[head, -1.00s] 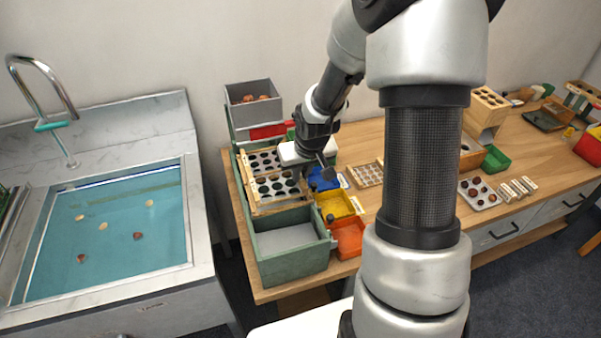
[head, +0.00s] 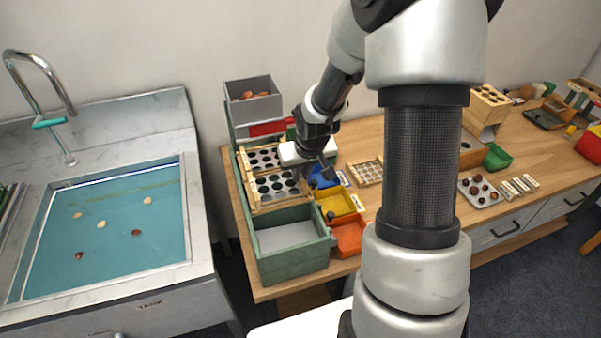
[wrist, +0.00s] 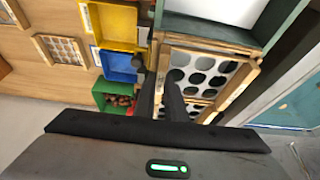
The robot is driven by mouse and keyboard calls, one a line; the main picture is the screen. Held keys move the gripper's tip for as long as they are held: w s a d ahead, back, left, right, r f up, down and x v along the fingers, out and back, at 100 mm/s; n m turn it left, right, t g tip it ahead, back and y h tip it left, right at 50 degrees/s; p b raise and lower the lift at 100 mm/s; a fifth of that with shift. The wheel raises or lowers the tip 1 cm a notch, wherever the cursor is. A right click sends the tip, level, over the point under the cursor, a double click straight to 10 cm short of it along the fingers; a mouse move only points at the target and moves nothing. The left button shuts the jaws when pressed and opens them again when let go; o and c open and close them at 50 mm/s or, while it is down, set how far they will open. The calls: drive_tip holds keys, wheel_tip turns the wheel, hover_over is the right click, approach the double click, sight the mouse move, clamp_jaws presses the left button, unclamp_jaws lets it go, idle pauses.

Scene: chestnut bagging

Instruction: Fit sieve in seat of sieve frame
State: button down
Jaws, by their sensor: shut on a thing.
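The sieve (head: 276,187) is a pale plate with round dark holes in a light wooden rim. It lies over the sieve frame (head: 241,170), a wooden and green structure at the left end of the bench. My gripper (head: 305,165) is at the right side of the sieve. The sieve looks about level. Whether its rim is fully down in the seat is hard to tell, and the finger contact is partly hidden.
A green bin (head: 320,245) stands in front of the sieve. Yellow (head: 354,209), orange (head: 348,248) and blue (head: 315,182) trays sit close on its right. A grey crate (head: 252,112) with chestnuts stands behind. A water tank (head: 180,225) is to the left.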

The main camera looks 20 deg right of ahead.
drive_tip(key=c, duration=1.5)
unclamp_jaws()
drive_tip(key=shift+r+p, duration=2.35)
drive_tip(key=shift+r, duration=0.65)
